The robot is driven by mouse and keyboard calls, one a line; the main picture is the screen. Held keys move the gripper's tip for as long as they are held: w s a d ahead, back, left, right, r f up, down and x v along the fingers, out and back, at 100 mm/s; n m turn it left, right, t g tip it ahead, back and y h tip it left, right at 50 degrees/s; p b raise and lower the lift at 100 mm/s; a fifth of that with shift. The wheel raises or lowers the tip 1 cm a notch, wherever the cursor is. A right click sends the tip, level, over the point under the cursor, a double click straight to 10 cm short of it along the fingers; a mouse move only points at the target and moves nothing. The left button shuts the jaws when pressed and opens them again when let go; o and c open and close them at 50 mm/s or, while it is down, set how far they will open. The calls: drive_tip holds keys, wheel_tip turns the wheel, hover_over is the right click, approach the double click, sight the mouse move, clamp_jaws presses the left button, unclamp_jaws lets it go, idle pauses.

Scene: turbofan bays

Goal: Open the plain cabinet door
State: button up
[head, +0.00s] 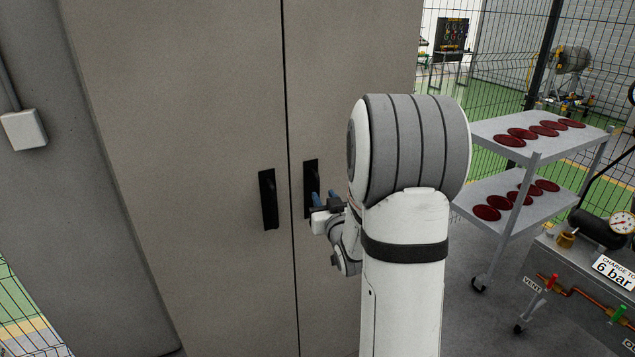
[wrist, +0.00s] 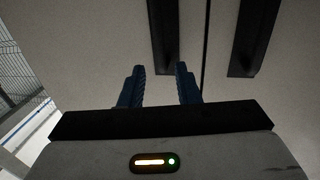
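The plain cabinet is tall and grey-beige, with a left door (head: 190,120) and a right door (head: 350,50) that meet at a dark vertical seam. Both doors look shut. Each has a black upright handle by the seam: the left handle (head: 268,200) and the right handle (head: 311,175). My gripper (head: 324,198) is in front of the right handle, partly covering its lower end. In the wrist view, the blue fingers (wrist: 160,75) are apart with nothing between them. One handle (wrist: 163,35) lies just ahead, in line with the gap; the other (wrist: 252,40) is to the right.
A grey trolley (head: 540,140) with red discs on two shelves stands right of the cabinet. A bench with a gauge (head: 622,222) and pipes is at the lower right. A wire fence (head: 510,50) is behind. A grey wall with a white box (head: 22,130) is at left.

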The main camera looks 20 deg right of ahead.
sight(318, 185)
drive_tip(key=w, duration=0.2)
drive_tip(key=w+p, duration=0.1)
drive_tip(key=w, duration=0.1)
drive_tip(key=w+d+p, duration=0.1)
drive_tip(key=w, duration=0.2)
clamp_jaws()
idle(0.3)
drive_tip(key=shift+d, duration=0.1)
